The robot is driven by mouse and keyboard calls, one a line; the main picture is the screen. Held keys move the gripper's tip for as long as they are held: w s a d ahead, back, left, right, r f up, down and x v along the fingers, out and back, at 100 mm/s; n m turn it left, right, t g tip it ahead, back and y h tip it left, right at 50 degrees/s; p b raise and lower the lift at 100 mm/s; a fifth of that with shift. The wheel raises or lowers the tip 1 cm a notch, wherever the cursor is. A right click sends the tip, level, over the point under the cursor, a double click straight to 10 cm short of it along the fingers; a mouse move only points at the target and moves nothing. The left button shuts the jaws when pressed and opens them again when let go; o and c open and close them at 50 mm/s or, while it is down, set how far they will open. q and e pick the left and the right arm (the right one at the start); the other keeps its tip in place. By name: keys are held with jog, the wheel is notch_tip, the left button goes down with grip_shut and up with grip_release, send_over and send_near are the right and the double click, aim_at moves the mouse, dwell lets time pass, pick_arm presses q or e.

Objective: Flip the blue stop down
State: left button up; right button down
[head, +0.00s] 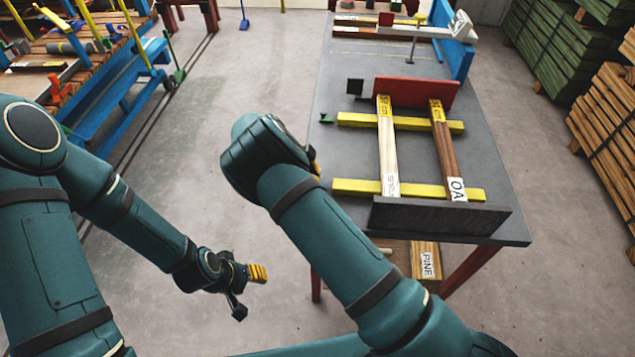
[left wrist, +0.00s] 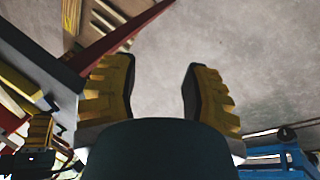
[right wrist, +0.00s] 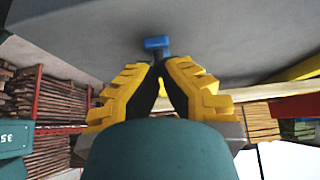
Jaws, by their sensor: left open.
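A small blue stop (right wrist: 157,43) shows in the right wrist view against the grey table surface, just beyond my right fingertips. I cannot tell whether they touch it. In the head view it is hidden, apparently behind my right arm. My right gripper (right wrist: 160,68) has its fingertips drawn together; in the head view only a bit of yellow finger (head: 314,160) shows at the table's left edge. My left gripper (head: 250,285) hangs low, away from the table, over the floor. Its fingers stand apart and empty in the left wrist view (left wrist: 160,90).
The grey table (head: 345,60) bears yellow bars (head: 350,187), two labelled boards (head: 386,150), a red fence (head: 425,92) and a dark front fence (head: 440,217). A blue cart (head: 120,85) stands left; floor between is clear.

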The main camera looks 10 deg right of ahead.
jog(key=f+h+b, duration=0.1)
jog(key=b, duration=0.1)
jog(key=shift+a+f+g+h+b, duration=0.15)
jog(key=shift+f+g+h+b, duration=0.15)
jog(key=shift+b, duration=0.05)
pick_arm(q)
jog(key=shift+g, duration=0.3)
jog(key=shift+s+d+f+b, duration=0.1)
jog(key=shift+s+f+b, duration=0.15)
jog(key=shift+f, duration=0.6)
jog(key=shift+s+f+b, duration=0.25)
jog(key=shift+s+f, duration=0.05)
jog(key=shift+f, duration=0.5)
jog(key=shift+s+d+f+b, duration=0.1)
jog(key=shift+s+f+b, duration=0.15)
jog(key=shift+f, duration=0.6)
pick_arm(e)
jog(key=shift+h, duration=0.5)
jog(key=c, duration=0.9)
grip_release()
pick_arm(q)
jog(key=shift+d, duration=0.1)
pick_arm(e)
jog(key=shift+o, duration=0.2)
jog(key=shift+r, duration=0.1)
jog(key=shift+a+r, duration=0.1)
jog(key=shift+a, duration=0.1)
jog(key=shift+w+a+r, duration=0.15)
jog(key=v, duration=1.1)
